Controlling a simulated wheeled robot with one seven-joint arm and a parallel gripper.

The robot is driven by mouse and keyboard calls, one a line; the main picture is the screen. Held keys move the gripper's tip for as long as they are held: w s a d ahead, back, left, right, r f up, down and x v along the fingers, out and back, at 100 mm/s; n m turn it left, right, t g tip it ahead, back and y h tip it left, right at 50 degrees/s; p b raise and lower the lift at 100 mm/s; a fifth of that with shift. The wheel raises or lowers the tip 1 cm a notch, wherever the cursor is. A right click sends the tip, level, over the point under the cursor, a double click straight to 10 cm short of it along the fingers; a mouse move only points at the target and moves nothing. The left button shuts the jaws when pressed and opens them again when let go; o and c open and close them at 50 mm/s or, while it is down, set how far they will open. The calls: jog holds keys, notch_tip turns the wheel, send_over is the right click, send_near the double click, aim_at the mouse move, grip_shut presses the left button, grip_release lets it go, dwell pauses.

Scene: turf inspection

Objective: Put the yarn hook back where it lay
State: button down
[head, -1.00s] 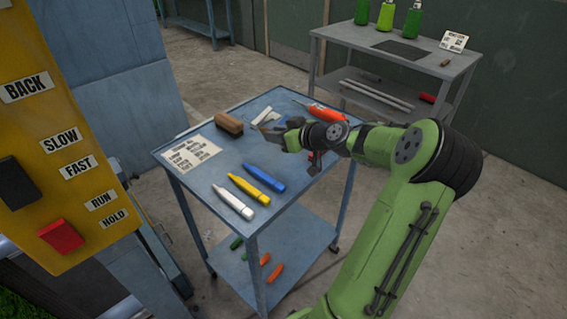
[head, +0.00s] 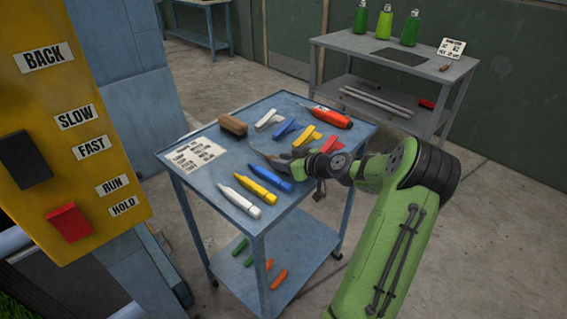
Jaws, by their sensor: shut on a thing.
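A blue-grey cart (head: 215,157) stands in the middle of the head view. My gripper (head: 273,157) is over the right part of its top, behind the blue marker. It is shut on a thin item, which I take to be the yarn hook (head: 258,151). A slim part of it points toward the upper left. The jaws hide most of it, and I cannot tell whether it touches the cart top. An orange-red handled tool with a thin tip (head: 328,117) lies at the cart's back edge.
White, blue, yellow and red clips (head: 308,135) lie behind my gripper. A brown brush (head: 233,125), a printed card (head: 193,155) and white, yellow and blue markers (head: 255,188) lie around it. A grey table (head: 340,42) stands behind; a yellow button panel (head: 60,130) is at left.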

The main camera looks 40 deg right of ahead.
jog(key=c, duration=1.3)
grip_release()
jog(key=shift+f, duration=0.15)
jog(key=o, duration=0.5)
jog(key=shift+c, duration=0.2)
